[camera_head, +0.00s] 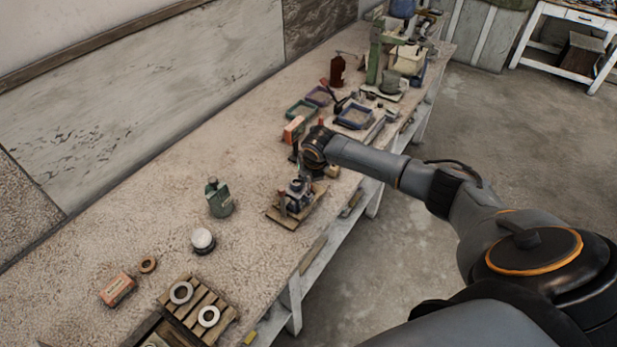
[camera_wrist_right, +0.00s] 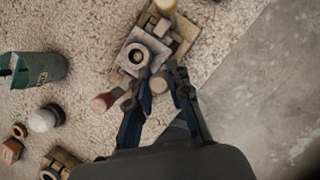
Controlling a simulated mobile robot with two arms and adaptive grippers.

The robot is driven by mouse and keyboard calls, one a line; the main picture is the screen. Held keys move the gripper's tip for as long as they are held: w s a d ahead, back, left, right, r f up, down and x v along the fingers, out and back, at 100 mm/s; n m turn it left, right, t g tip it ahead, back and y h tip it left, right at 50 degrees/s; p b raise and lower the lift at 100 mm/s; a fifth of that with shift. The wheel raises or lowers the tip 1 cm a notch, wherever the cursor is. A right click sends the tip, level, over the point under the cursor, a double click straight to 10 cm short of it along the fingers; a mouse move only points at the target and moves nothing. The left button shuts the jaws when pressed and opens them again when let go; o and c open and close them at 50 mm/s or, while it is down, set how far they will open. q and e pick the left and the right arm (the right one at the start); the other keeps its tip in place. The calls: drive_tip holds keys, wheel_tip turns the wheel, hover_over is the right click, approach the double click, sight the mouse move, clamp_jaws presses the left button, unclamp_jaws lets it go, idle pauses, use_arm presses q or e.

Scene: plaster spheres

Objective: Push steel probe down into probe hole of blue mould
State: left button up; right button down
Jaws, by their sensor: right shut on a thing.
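The blue mould (camera_head: 298,192) stands on a wooden board (camera_head: 284,221) near the bench's front edge. In the right wrist view the mould (camera_wrist_right: 146,46) shows from above as a pale square top with a dark round hole. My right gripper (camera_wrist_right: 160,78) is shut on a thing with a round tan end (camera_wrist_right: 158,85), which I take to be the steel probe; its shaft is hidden. The fingertips are just beside the mould's top. In the head view my right gripper (camera_head: 310,168) is small and partly hidden by its wrist. My left gripper is not in view.
A green bottle-like container (camera_head: 220,199), a white-topped jar (camera_head: 203,240) and a slatted wooden rack (camera_head: 196,306) with rings stand left of the mould. Trays (camera_head: 354,116) and a green machine (camera_head: 377,55) stand farther back. The bench between the container and the back wall is clear.

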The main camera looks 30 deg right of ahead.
drive_tip(key=shift+f+b, duration=0.85)
drive_tip(key=shift+f, duration=0.45)
drive_tip(key=c, duration=1.2)
unclamp_jaws()
drive_tip(key=shift+o, duration=0.2)
drive_tip(key=shift+r, duration=0.1)
drive_tip(key=shift+r+p, duration=0.85)
drive_tip(key=shift+r, duration=1.1)
drive_tip(key=shift+s+f, duration=0.1)
